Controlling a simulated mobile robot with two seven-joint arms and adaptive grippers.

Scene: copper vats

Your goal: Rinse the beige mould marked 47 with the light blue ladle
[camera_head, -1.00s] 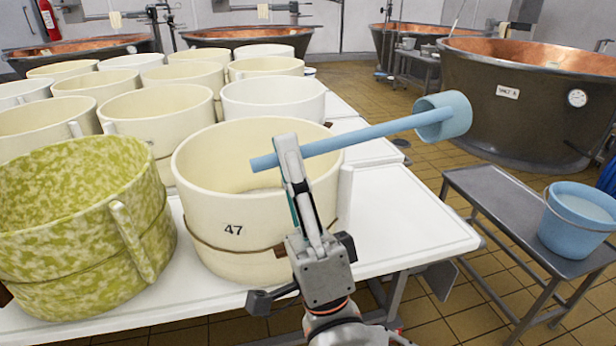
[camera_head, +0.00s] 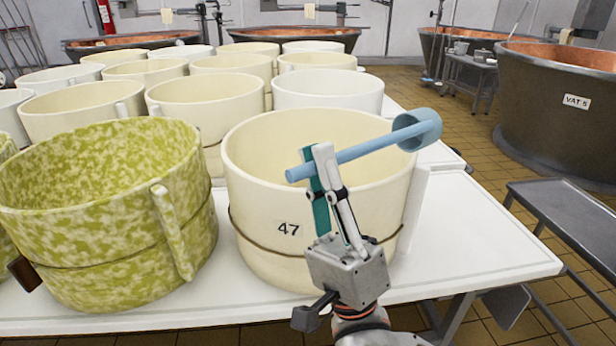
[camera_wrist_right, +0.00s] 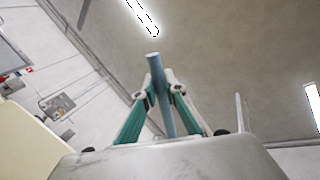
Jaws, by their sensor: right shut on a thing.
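The beige mould marked 47 (camera_head: 262,232) stands upright on the white table, with a cord around its lower wall. My right gripper (camera_head: 318,160) is shut on the handle of the light blue ladle (camera_head: 362,148), in front of the mould. The ladle slants up to the right. Its cup (camera_head: 420,128) is at the mould's right rim in the picture; I cannot tell whether it is over the opening or touches. What the cup holds is hidden. In the right wrist view the handle (camera_wrist_right: 159,90) stands between the two fingers. My left gripper is not in view.
A green mottled mould (camera_head: 100,255) stands close on the left. Several cream and white moulds (camera_head: 205,105) crowd the table behind. The white table (camera_head: 470,235) is bare at the right. A grey bench (camera_head: 570,220) and a copper vat (camera_head: 550,110) stand further right.

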